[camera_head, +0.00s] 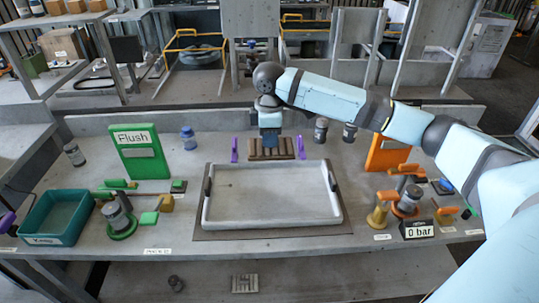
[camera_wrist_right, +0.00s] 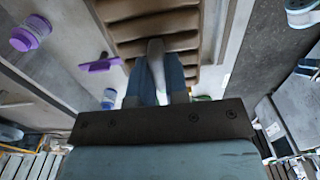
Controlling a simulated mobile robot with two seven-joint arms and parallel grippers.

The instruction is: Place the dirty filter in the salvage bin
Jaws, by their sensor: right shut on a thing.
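The dirty filter, a brown ribbed block (camera_head: 284,150), is at the back edge of the white tray between two purple uprights. It also shows in the right wrist view (camera_wrist_right: 150,20), close ahead of the fingers. My right gripper (camera_head: 270,142) points down at the filter's middle and is shut on it; in the right wrist view its blue fingers (camera_wrist_right: 157,82) meet the ribs around a grey grip. No bin clearly labelled salvage shows; a teal open bin (camera_head: 35,238) at the left has a label I cannot read surely. My left gripper is not in view.
A shallow white tray (camera_head: 270,215) fills the bench middle and looks empty. Purple uprights (camera_head: 234,150) (camera_head: 302,148) flank the filter. A green Flush panel (camera_head: 140,150) stands left, an orange panel (camera_head: 385,154) right. Small jars and valves stand on both sides.

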